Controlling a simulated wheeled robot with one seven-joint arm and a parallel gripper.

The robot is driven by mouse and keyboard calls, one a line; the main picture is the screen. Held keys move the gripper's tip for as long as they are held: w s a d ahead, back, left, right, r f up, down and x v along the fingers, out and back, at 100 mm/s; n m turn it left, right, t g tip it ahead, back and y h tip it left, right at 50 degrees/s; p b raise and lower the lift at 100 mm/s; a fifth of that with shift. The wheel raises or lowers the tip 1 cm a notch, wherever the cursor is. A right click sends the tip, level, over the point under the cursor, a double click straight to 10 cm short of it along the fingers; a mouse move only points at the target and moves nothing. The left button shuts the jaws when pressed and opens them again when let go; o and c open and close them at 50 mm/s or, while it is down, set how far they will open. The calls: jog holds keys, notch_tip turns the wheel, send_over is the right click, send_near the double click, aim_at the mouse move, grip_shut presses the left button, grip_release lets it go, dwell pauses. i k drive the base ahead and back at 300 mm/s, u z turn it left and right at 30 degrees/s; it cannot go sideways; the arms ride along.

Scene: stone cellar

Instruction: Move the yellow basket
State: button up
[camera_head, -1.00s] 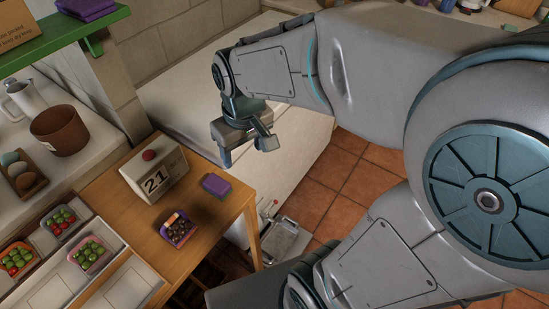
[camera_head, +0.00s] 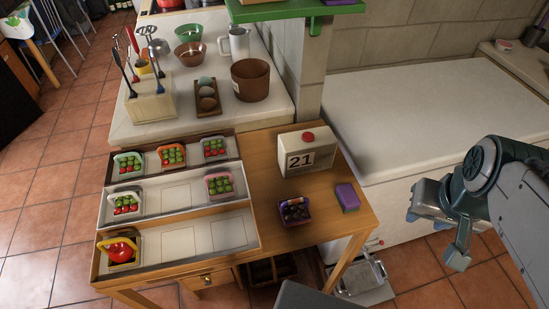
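The yellow basket (camera_head: 135,261) sits in the leftmost place of the front wooden tray (camera_head: 222,252), near the table's front left corner. Its yellow handle arches over a large red, round item inside. My gripper (camera_head: 436,236) is at the right, off the table's right side and far from the basket. Its two fingers are spread apart, with nothing seen between them.
The table (camera_head: 258,153) also bears two rows with several fruit baskets, a calendar block (camera_head: 306,152), a purple basket (camera_head: 294,212) and a purple sponge-like block (camera_head: 347,197). The front tray's places right of the yellow basket are empty. A green shelf (camera_head: 290,12) overhangs the back.

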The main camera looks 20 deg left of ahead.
aim_at(122, 252)
jog(key=u, duration=0.05)
jog(key=k, duration=0.4)
jog(key=z, duration=0.4)
jog(key=i, duration=0.3)
jog(key=u, duration=3.95)
jog(key=i, duration=0.4)
jog(key=z, duration=2.2)
